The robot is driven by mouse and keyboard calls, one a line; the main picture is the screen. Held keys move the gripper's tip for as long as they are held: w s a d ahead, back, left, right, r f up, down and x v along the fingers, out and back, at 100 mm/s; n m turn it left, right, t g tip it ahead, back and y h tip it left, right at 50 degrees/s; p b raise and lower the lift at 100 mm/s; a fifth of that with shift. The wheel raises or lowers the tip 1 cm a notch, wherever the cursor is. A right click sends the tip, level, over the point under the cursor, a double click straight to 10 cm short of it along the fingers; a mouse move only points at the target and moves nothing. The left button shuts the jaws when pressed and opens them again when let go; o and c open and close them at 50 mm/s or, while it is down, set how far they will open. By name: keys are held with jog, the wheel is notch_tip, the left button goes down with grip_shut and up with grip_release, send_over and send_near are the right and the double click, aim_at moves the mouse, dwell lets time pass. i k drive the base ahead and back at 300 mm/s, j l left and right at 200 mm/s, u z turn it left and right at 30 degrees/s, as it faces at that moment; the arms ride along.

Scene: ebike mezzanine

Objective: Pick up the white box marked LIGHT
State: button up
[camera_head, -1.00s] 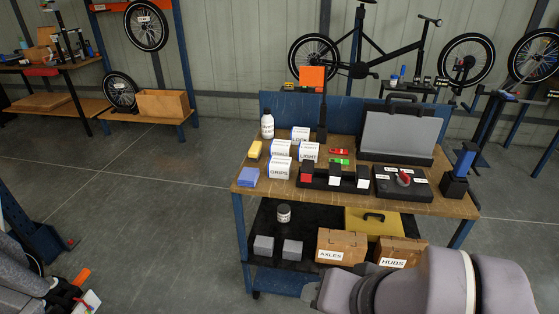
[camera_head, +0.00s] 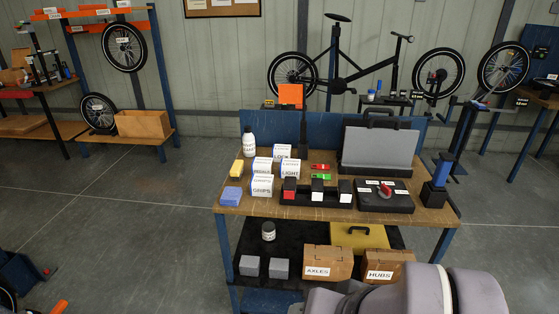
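The white box marked LIGHT (camera_head: 289,170) stands on the wooden top of the workbench (camera_head: 300,213), left of its middle. White boxes crowd around it: one marked GRIPS (camera_head: 262,187) in front and to its left, another (camera_head: 262,167) to its left, and one (camera_head: 282,152) behind it. A black holder with several blocks (camera_head: 316,194) is just to its right and in front. Part of my arm shows at the bottom right, but my gripper is not visible.
A blue block (camera_head: 231,196), a yellow item (camera_head: 237,169) and a white bottle (camera_head: 249,141) are on the left of the bench. A black unit with a red knob (camera_head: 385,196) sits right. The lower shelf holds AXLES (camera_head: 328,264) and HUBS (camera_head: 387,268) boxes.

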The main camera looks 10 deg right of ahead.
aim_at(288, 167)
jog(key=i+z, duration=0.15)
jog(key=i, duration=0.45)
jog(key=i+z, duration=0.2)
jog(key=i, duration=0.4)
jog(key=i+j+z, duration=0.15)
jog(key=i, duration=0.45)
